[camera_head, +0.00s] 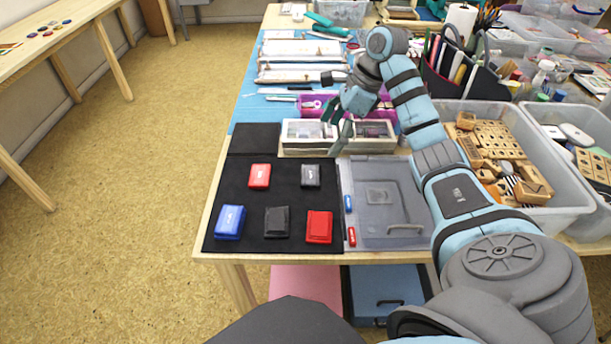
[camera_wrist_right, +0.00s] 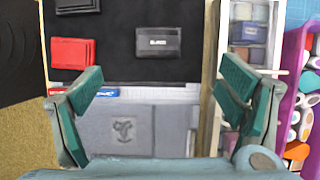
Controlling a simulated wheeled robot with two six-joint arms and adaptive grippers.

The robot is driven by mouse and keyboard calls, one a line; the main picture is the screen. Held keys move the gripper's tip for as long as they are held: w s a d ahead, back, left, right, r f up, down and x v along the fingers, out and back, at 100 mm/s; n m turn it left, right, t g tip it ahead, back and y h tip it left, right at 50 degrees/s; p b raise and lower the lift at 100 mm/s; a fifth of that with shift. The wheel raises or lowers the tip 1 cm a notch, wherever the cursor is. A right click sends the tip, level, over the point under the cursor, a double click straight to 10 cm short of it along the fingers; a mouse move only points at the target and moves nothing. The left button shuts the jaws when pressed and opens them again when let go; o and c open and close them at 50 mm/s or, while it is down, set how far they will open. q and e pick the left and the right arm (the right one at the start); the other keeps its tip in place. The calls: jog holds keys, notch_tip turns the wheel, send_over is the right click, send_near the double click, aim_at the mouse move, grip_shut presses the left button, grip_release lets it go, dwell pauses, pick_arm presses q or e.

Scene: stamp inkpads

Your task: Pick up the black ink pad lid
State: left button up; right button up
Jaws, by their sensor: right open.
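The black ink pad lid (camera_head: 310,176), a small dark block with a pale label, lies at the back right of the black mat (camera_head: 244,200). In the right wrist view the lid (camera_wrist_right: 158,42) lies beyond the open fingers, roughly centred between them. A plain black pad (camera_head: 277,222) sits in the mat's front row. My right gripper (camera_head: 335,127) is open and empty, above the area behind the lid and apart from it. My left gripper is not in view.
A labelled red block (camera_head: 259,176), a blue block (camera_head: 230,222) and a plain red block (camera_head: 319,227) share the mat. A grey tray (camera_head: 400,242) with small blue and red sticks beside it lies right. Clear-topped boxes (camera_head: 308,134) stand behind the mat.

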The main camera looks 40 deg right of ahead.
jog(key=b, duration=0.3)
send_near(311, 174)
jog(key=shift+x, duration=1.2)
jog(key=b+x, duration=0.1)
jog(key=x, duration=0.5)
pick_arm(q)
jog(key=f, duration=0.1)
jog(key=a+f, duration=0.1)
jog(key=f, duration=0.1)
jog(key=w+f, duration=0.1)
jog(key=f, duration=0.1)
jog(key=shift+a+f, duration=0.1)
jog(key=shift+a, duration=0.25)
pick_arm(e)
jog(key=shift+r, duration=0.1)
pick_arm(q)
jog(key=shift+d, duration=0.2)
pick_arm(e)
jog(key=c, duration=0.9)
